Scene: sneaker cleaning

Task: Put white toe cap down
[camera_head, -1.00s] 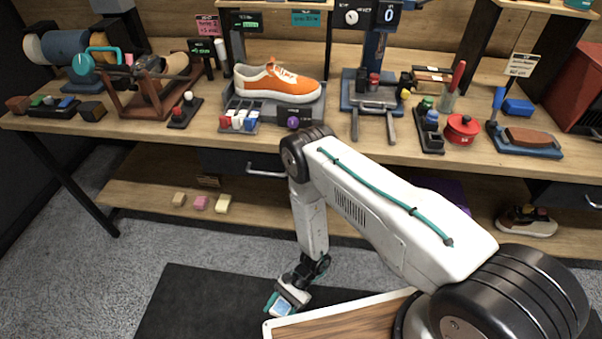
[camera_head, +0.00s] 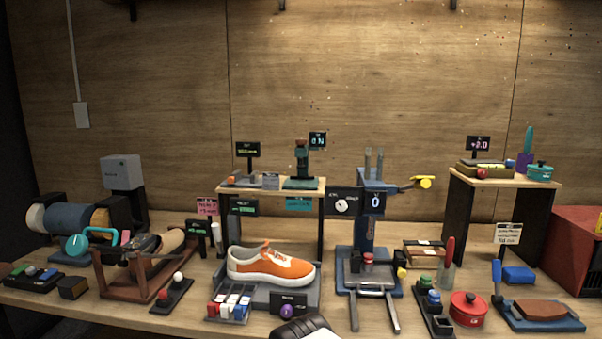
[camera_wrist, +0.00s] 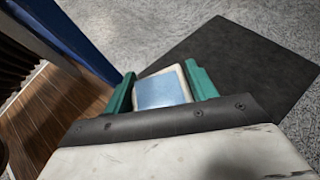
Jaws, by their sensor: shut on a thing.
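My gripper (camera_wrist: 165,88) shows in the wrist view, its two teal fingers shut on a pale block with a light-blue face (camera_wrist: 164,92). I cannot tell whether this block is the white toe cap. It is held over the floor, near a dark mat. An orange and white sneaker (camera_head: 270,267) rests on a grey stand on the workbench. A rack of red, white and blue small blocks (camera_head: 229,305) sits in front of it.
The dark floor mat (camera_wrist: 240,75) is bare. A wooden board (camera_wrist: 60,105) and a blue bar (camera_wrist: 70,35) lie left in the wrist view. The bench holds a red pot (camera_head: 468,310), a blue-based clamp stand (camera_head: 366,300), a brown block on a blue base (camera_head: 540,309) and a raised shelf (camera_head: 270,185).

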